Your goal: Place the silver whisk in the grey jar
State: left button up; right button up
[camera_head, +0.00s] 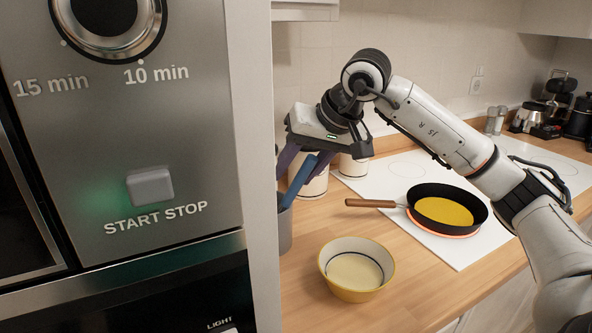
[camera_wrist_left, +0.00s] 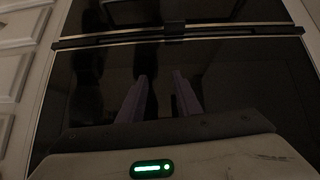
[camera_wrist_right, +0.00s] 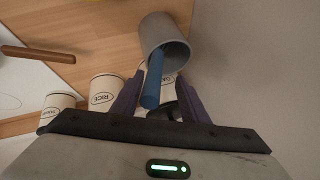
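The grey jar (camera_head: 285,230) stands on the wooden counter beside the oven cabinet, partly hidden by it. In the right wrist view the jar (camera_wrist_right: 163,38) shows its open mouth. A blue handle (camera_head: 299,182) leans out of the jar; it also shows in the right wrist view (camera_wrist_right: 153,82). I cannot tell whether it belongs to the silver whisk; no silver whisk head is visible. My right gripper (camera_wrist_right: 161,78) is above the jar, its purple fingers apart on either side of the handle, with gaps showing. My left gripper (camera_wrist_left: 160,78) is open and empty before a dark oven front.
A yellow-rimmed bowl (camera_head: 356,270) stands in front of the jar. A black pan (camera_head: 447,208) with yellow contents sits on the white cooktop (camera_head: 385,180). White canisters (camera_wrist_right: 103,90) stand close to the jar. The oven panel (camera_head: 140,130) bounds the left side.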

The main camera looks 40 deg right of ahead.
dwell(0.5)
jog(key=shift+s+f+b, duration=0.15)
jog(key=shift+s+b, duration=0.15)
jog(key=s+b, duration=0.2)
jog(key=s, duration=0.3)
jog(key=shift+d+b, duration=0.35)
jog(key=shift+b, duration=0.05)
